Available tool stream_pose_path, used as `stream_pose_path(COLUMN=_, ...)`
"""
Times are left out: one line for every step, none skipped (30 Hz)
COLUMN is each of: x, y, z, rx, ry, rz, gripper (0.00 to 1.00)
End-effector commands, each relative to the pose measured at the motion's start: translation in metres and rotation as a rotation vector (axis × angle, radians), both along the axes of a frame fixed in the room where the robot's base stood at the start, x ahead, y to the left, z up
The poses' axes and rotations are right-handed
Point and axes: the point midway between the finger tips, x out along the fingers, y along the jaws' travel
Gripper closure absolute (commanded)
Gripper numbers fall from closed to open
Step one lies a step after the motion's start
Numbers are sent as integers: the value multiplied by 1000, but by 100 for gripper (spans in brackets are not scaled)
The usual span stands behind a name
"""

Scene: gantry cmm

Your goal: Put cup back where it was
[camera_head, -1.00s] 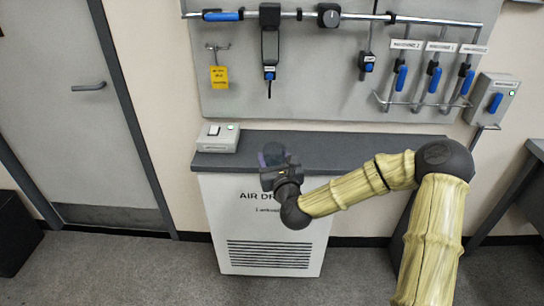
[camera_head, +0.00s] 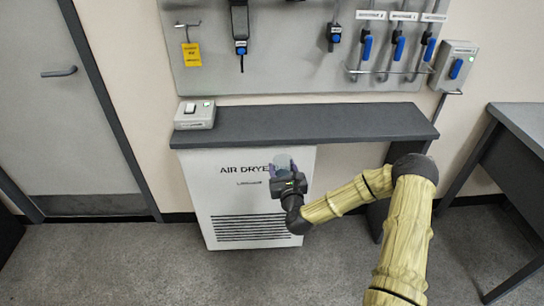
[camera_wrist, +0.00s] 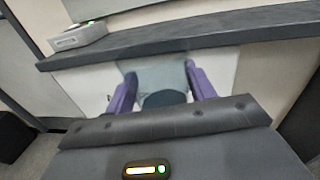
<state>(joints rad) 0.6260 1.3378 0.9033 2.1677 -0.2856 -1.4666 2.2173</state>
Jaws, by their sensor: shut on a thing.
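The cup (camera_wrist: 163,84) is a translucent bluish-grey vessel held between the two purple fingers of my gripper (camera_wrist: 163,92) in the wrist view. In the head view the cup (camera_head: 283,162) shows just above my gripper (camera_head: 286,170), in front of the air dryer's white front panel and a little below the front edge of the dark shelf top. My gripper is shut on the cup. The cup's base is partly hidden by the gripper body.
The dark shelf top (camera_head: 310,123) is clear apart from a grey switch box (camera_head: 195,116) at its left end. The white air dryer (camera_head: 225,203) stands under it. A panel with blue-handled valves (camera_head: 400,47) hangs above. A dark table (camera_head: 523,118) stands at right.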

Motion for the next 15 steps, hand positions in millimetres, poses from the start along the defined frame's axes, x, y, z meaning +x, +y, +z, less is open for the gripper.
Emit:
stream_pose_path(x=-3, y=-9, z=-19, rx=2, ry=8, rz=-16, gripper=71)
stream_pose_path(x=-6, y=-14, z=-28, rx=2, ry=8, rz=-24, gripper=71)
stream_pose_path(x=-10, y=-20, z=-43, rx=2, ry=10, rz=-34, gripper=71)
stream_pose_path(x=-13, y=-26, z=-54, rx=2, ry=10, rz=-44, gripper=71)
stream_pose_path(x=-17, y=-31, z=-66, rx=1, ry=11, rz=-52, gripper=71)
stream_pose_path(x=-23, y=-36, z=-80, rx=2, ry=12, rz=-63, gripper=71)
stream_pose_path(x=-28, y=-40, z=-91, rx=1, ry=13, rz=-70, gripper=71)
stream_pose_path(x=-33, y=-43, z=-101, rx=2, ry=12, rz=-75, gripper=71)
stream_pose_path(x=-39, y=-47, z=-112, rx=2, ry=11, rz=-82, gripper=71)
stream_pose_path(x=-43, y=-49, z=-120, rx=3, ry=12, rz=-86, gripper=71)
stream_pose_path(x=-47, y=-51, z=-127, rx=2, ry=11, rz=-90, gripper=71)
stream_pose_path(x=-52, y=-53, z=-134, rx=3, ry=10, rz=-94, gripper=71)
stream_pose_path(x=-55, y=-53, z=-138, rx=4, ry=10, rz=-96, gripper=71)
stream_pose_path(x=-57, y=-54, z=-141, rx=4, ry=10, rz=-98, gripper=71)
stream_pose_path(x=-59, y=-55, z=-144, rx=3, ry=8, rz=-99, gripper=71)
